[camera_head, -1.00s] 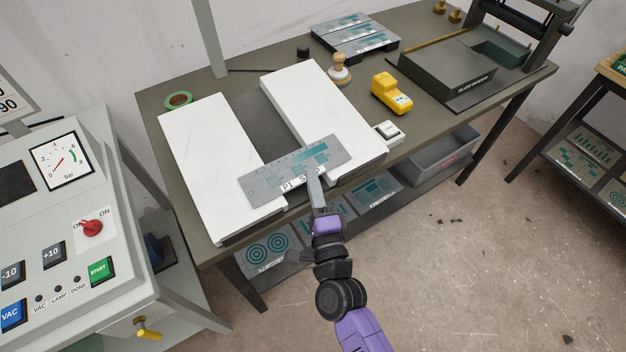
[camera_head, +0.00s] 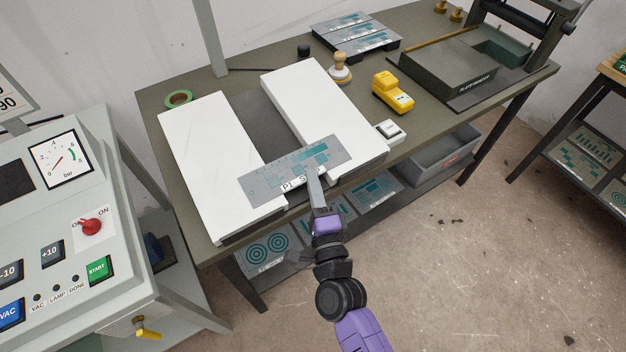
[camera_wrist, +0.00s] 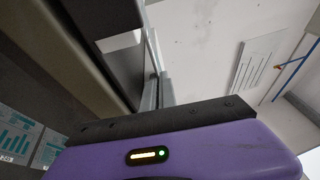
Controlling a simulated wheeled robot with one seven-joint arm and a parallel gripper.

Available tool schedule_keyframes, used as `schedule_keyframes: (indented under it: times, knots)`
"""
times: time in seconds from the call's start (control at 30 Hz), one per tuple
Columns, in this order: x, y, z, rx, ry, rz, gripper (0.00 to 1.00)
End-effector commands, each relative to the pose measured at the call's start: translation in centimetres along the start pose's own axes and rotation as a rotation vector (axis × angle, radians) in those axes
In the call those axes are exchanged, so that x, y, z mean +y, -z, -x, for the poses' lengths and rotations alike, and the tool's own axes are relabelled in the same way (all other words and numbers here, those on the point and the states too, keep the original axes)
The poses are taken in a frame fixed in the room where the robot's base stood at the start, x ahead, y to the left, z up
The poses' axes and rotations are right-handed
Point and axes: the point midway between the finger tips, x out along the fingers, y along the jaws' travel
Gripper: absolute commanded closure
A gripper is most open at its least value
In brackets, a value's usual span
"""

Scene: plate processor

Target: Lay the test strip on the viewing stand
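The test strip (camera_head: 287,167) is a thin grey plate with teal marks and a white label on its front edge, partly covered by my finger. It spans the dark gap between the two white panels of the viewing stand (camera_head: 208,150), near their front ends. It lies slightly askew across the panels. I cannot tell whether it touches them or hangs just above. My gripper (camera_head: 315,183) reaches in from the front and is shut on the strip's front edge. In the wrist view my fingers (camera_wrist: 160,88) show close together, and the strip is hard to make out.
Green tape (camera_head: 178,98) lies behind the left panel. A stamp (camera_head: 340,68), a yellow device (camera_head: 391,93) and a small white box (camera_head: 389,132) stand right of the stand. A control console (camera_head: 75,215) is at left. Plates lie on the shelf below.

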Motion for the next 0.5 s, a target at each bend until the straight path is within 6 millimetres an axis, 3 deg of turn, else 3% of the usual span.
schedule_keyframes:
  times: [0.07,0.2,0.5]
  knots:
    - [-0.02,0.01,-0.01,0.000,0.000,0.000,0.96]
    - [-0.02,0.01,-0.01,0.000,0.000,0.000,0.73]
    - [0.03,0.02,0.12,0.000,0.000,0.000,0.73]
